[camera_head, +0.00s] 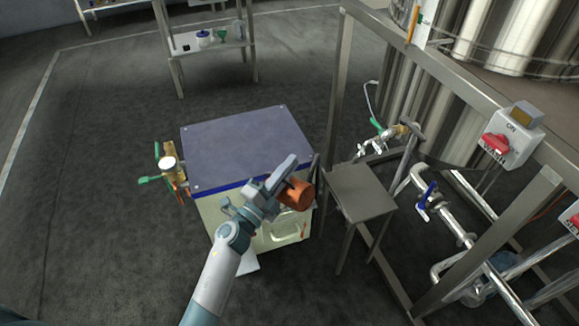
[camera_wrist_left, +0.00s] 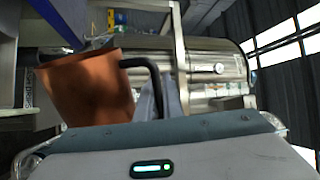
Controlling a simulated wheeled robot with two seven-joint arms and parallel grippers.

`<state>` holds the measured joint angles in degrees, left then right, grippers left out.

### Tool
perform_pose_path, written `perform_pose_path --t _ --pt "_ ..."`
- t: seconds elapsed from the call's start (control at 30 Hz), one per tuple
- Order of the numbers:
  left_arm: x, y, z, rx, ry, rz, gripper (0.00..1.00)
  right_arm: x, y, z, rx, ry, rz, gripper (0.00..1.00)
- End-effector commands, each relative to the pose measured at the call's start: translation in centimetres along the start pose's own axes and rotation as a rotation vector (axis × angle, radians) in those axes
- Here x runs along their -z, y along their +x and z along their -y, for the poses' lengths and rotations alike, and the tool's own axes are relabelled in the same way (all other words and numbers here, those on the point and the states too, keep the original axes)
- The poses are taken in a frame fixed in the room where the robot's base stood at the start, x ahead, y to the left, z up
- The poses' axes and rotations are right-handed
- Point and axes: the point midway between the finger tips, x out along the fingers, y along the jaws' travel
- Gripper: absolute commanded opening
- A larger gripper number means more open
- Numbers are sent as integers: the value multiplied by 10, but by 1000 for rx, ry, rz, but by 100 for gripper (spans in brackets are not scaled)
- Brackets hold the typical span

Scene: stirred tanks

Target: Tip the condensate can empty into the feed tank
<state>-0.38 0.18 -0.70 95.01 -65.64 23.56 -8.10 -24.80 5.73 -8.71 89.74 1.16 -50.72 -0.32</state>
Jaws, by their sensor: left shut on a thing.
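The condensate can is a copper-orange can (camera_head: 298,194) with a dark handle. My left gripper (camera_head: 284,180) is shut on that handle and holds the can in the air in front of the box-shaped tank. In the left wrist view the can (camera_wrist_left: 85,92) hangs to the left of the fingers, and its curved black handle (camera_wrist_left: 147,70) runs between them. The can looks tilted; its contents are hidden. The tank, apparently the feed tank, has a flat blue-grey top (camera_head: 245,145) and a pale body. I see no clear opening in its top. My right gripper is not in view.
A small grey stand (camera_head: 361,192) is right of the tank, beside a steel frame (camera_head: 335,95) with pipes and a red-handled switch box (camera_head: 511,138). A brass valve with a green handle (camera_head: 150,180) sticks out left. Shelving (camera_head: 212,48) stands behind. Left floor is clear.

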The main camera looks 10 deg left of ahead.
Motion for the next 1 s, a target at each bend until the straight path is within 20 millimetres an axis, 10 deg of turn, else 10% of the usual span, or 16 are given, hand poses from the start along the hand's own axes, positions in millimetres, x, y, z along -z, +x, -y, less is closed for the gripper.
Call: perform_pose_path --t 1.0 --pt "-11 2 9 1 -91 23 0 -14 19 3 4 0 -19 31"
